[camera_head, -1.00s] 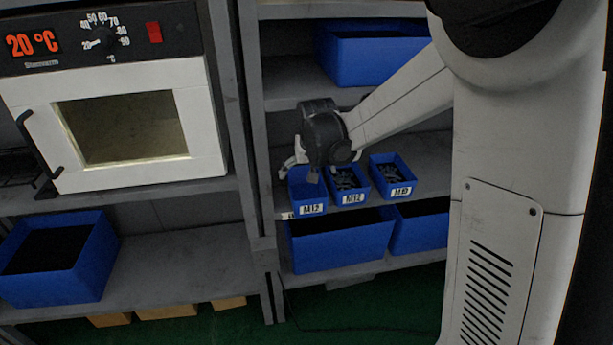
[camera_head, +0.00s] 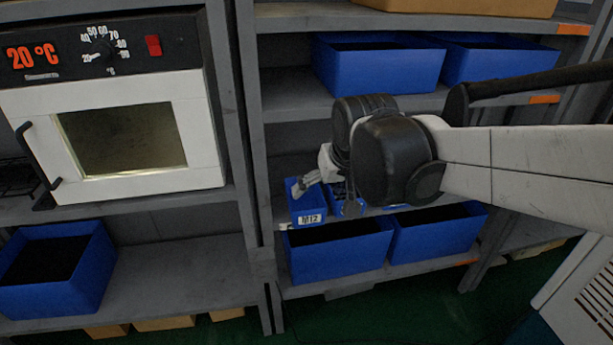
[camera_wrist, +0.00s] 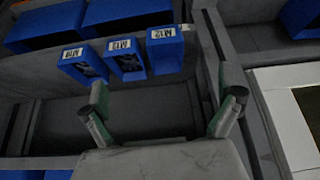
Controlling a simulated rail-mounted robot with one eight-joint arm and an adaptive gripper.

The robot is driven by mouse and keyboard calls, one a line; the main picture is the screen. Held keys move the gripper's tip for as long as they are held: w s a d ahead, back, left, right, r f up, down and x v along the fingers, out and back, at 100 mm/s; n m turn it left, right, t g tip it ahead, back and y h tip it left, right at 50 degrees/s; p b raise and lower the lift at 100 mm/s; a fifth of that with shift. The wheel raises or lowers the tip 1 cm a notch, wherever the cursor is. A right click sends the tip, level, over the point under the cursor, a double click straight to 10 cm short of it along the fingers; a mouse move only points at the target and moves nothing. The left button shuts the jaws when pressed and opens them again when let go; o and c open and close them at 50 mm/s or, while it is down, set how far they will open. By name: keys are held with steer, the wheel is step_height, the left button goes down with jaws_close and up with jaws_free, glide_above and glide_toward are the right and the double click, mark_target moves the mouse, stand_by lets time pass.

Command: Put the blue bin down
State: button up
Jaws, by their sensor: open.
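A small blue bin (camera_head: 297,206) labelled M12 stands upright on the middle shelf (camera_head: 272,178) at its left end. Its visible inside looks empty. My gripper (camera_head: 326,192) is open and hangs just above and beside it in the head view. In the wrist view, the two fingers of my gripper (camera_wrist: 163,112) are spread wide with nothing between them. The small blue bin (camera_wrist: 165,52) is beyond the fingertips there, apart from them. A second M12 bin (camera_wrist: 125,60) with dark parts stands beside it, partly hidden by my gripper in the head view.
A third small bin (camera_wrist: 84,66) is beside those two. Large blue bins (camera_head: 335,256) fill the shelf below, and more (camera_head: 380,68) stand on the shelf above. A shelf post (camera_head: 250,130) and an oven (camera_head: 110,120) are to the left.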

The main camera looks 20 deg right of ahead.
steer(key=s+f+t, duration=0.1)
steer(key=s, duration=1.3)
steer(key=shift+s, duration=0.25)
step_height(320, 180, up, 5)
steer(key=p, duration=0.4)
steer(key=shift+f+p, duration=0.2)
steer(key=shift+p, duration=0.2)
